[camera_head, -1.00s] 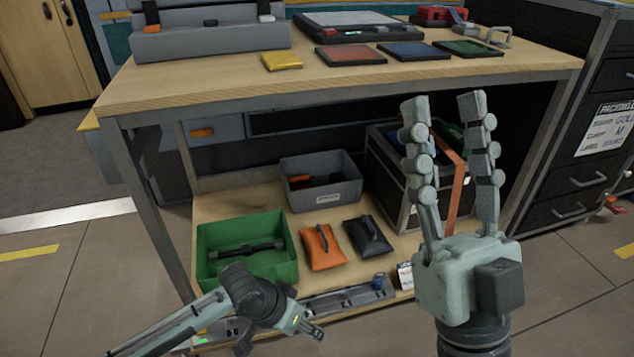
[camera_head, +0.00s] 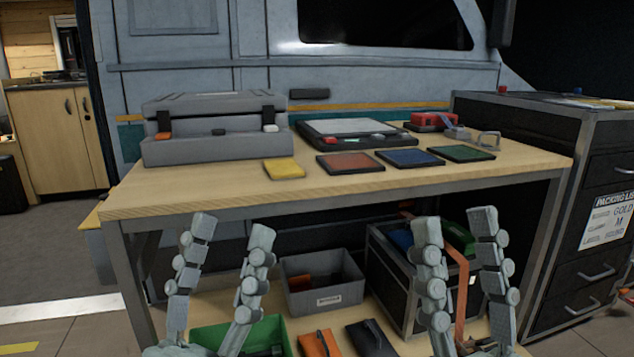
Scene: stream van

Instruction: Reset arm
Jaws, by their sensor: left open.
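My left gripper (camera_head: 232,226) is raised upright in front of the workbench, its two fingers spread apart with nothing between them. Its fingers stand in front of the green bin on the lower shelf. My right gripper (camera_head: 455,218) is also upright, with fingers apart and empty, in front of the black case on the lower shelf. Both grippers have their fingertips a little below the front edge of the bench top in the picture. The gripper bases are cut off by the lower picture edge.
The workbench (camera_head: 350,187) carries a grey case (camera_head: 215,148), a black scale-like device (camera_head: 355,130), and yellow, red, blue and green flat pieces. Below are a green bin (camera_head: 268,330), a grey bin (camera_head: 325,298) and a black case (camera_head: 390,280). A drawer cabinet (camera_head: 590,170) stands right.

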